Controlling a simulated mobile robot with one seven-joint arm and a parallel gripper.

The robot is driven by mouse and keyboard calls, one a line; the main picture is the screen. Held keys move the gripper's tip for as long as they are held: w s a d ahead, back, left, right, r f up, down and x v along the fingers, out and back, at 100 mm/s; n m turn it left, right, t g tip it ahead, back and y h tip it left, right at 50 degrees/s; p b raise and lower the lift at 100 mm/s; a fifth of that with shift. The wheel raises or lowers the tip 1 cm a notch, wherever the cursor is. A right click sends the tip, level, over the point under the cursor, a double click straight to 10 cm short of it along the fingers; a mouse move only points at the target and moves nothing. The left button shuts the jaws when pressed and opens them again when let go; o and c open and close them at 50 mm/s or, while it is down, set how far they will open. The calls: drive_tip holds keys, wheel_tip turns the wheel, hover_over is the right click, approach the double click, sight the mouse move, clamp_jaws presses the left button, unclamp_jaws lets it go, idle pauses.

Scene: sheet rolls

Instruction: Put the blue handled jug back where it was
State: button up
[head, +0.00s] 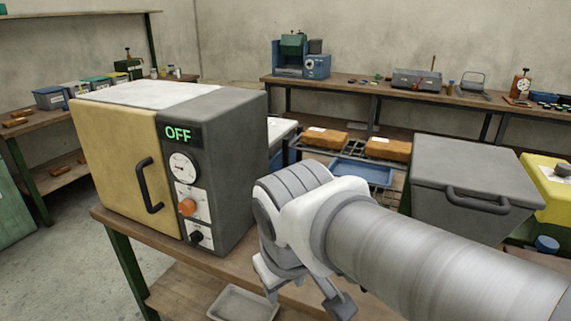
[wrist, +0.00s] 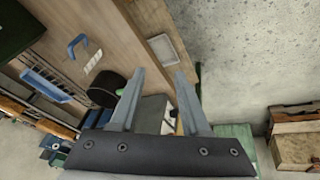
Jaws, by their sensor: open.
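My gripper (head: 306,292) hangs over the wooden bench in the head view, right of the oven's front. In the wrist view its two fingers (wrist: 160,73) are apart with nothing held between them. I cannot clearly identify the blue handled jug. A blue curved handle-like piece (wrist: 77,47) shows at the upper left of the wrist view, away from the fingers. A small round blue object (head: 546,244) sits low at the right of the head view. I cannot tell whether either belongs to the jug.
An oven (head: 235,150) reading OFF, with its yellow door shut, stands on the bench (head: 125,220). A shallow grey tray (head: 243,303) lies near my gripper. A grey lidded box (head: 475,185) and a yellow box (head: 548,200) stand at right. A blue tray (head: 361,172) lies behind.

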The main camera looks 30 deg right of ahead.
drive_tip(key=shift+s+a+r+m+t+y, duration=0.15)
drive_tip(key=shift+a+r+m+t+y, duration=0.2)
drive_tip(key=shift+a+r, duration=0.35)
drive_tip(key=shift+s+a+r+m+t+y, duration=0.1)
drive_tip(key=shift+a+r+m+t+y, duration=0.15)
drive_tip(key=shift+a+r+t+y, duration=0.25)
drive_tip(key=shift+a+r, duration=0.1)
drive_tip(key=shift+a, duration=0.05)
wheel_tip(320, 180, up, 11)
drive_tip(key=p, duration=1)
drive_tip(key=shift+p, duration=0.4)
